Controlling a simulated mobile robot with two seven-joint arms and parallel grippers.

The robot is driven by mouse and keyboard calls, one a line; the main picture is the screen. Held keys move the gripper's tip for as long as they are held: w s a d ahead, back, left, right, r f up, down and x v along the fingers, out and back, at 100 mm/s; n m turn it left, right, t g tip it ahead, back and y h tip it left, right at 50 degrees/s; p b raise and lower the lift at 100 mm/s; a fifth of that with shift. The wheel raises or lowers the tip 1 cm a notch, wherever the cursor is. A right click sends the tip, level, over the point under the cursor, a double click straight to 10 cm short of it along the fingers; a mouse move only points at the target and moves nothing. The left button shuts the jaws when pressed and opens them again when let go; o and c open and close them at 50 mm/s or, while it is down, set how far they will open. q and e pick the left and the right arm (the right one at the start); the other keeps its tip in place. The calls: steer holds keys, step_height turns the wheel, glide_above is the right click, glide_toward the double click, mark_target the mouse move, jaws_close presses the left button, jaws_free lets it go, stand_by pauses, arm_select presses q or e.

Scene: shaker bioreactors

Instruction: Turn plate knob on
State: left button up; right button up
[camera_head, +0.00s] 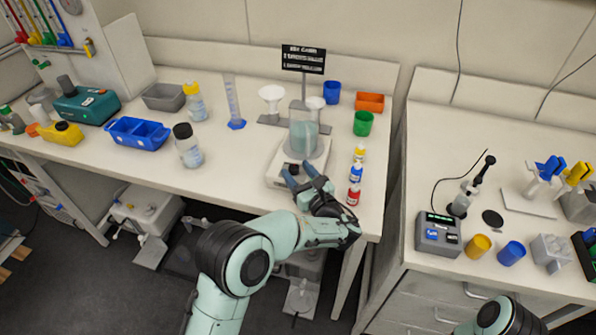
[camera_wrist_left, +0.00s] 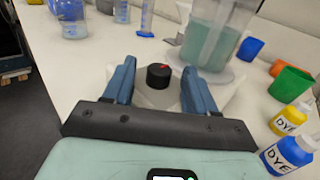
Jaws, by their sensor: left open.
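The hot plate (camera_head: 277,178) is a white box near the front edge of the left bench, with a beaker of teal liquid (camera_head: 303,137) on top. In the left wrist view its black round knob (camera_wrist_left: 158,76) shows a red mark on top. My left gripper (camera_head: 297,172) is at the plate's front, with blue fingers. In the left wrist view the left gripper (camera_wrist_left: 157,88) is open, one finger on each side of the knob, with gaps visible between. In the head view the knob is mostly hidden by the gripper. My right gripper is not in view.
Dye bottles (camera_head: 355,172) stand in a row just right of the plate. A green cup (camera_head: 363,123), an orange bin (camera_head: 370,103) and a blue cup (camera_head: 332,92) are behind. A black-capped bottle (camera_head: 188,150) stands to the left. Bench space between it and the plate is clear.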

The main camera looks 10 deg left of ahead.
arm_select(q)
steer(key=shift+w+a, duration=0.1)
jaws_close()
steer(key=c, duration=1.1)
jaws_free()
steer(key=shift+o, duration=0.2)
